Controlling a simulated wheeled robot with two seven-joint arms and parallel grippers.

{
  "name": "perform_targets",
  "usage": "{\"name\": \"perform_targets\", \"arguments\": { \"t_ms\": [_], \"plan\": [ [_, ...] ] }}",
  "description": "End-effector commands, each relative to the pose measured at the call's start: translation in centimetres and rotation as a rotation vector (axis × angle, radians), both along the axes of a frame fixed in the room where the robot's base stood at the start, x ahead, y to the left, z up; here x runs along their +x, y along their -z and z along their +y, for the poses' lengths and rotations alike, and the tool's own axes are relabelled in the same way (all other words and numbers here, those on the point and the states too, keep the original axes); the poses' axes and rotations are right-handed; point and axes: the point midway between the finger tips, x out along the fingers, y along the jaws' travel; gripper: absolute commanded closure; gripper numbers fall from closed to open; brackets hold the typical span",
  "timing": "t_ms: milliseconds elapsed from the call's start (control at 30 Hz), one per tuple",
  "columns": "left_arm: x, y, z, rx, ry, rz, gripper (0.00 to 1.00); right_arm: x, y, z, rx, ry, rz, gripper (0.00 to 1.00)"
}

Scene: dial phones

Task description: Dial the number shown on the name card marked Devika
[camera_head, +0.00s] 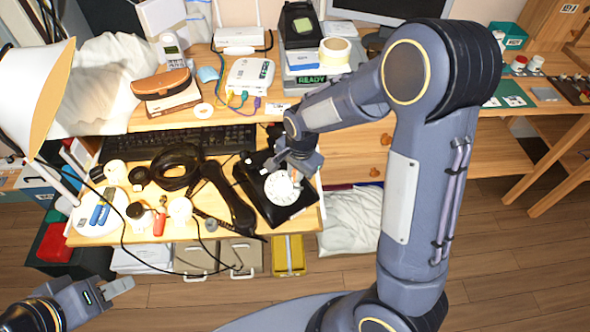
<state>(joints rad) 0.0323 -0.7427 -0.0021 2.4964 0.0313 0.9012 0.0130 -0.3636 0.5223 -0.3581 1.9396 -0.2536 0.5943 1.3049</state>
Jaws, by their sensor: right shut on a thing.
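A black dial phone (299,207) with a round white dial (280,188) sits at the right end of the pull-out shelf. Its black handset (229,198) lies off it, to its left. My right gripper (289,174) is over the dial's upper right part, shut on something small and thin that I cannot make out. Whether it touches the dial is unclear. A small white card (279,109) lies on the desk edge behind the phone; its writing is too small to read, and I cannot make out the name Devika. My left gripper (122,286) is low at the far left, away from the desk.
A black keyboard (176,141) lies behind the phone. A coiled black cable (176,166), red-handled tool (159,223) and several small items crowd the shelf's left. A white router box (250,75) and tape roll (335,50) stand on the desk above. My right arm hides part of the right side.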

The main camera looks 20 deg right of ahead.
Motion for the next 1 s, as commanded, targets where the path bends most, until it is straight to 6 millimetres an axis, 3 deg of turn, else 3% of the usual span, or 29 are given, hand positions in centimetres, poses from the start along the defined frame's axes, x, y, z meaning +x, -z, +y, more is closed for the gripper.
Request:
{"name": "perform_targets", "arguments": {
  "t_ms": [333, 733, 1000],
  "plan": [
    [0.0, 0.4, 0.0, 0.0, 0.0, 0.0, 0.64, -1.1, 0.5, -0.1, 0.0, 0.0, 0.002, 1.0],
    [0.0, -1.2, 0.0, 0.0, 0.0, 0.0, 0.64, -1.6, -1.3, -0.2, 0.001, -0.001, 0.0, 1.0],
    [0.0, -1.1, 0.0, 0.0, 0.0, 0.0, 0.64, -1.7, -1.2, -0.2, 0.0, 0.0, 0.001, 1.0]
  ]
}}
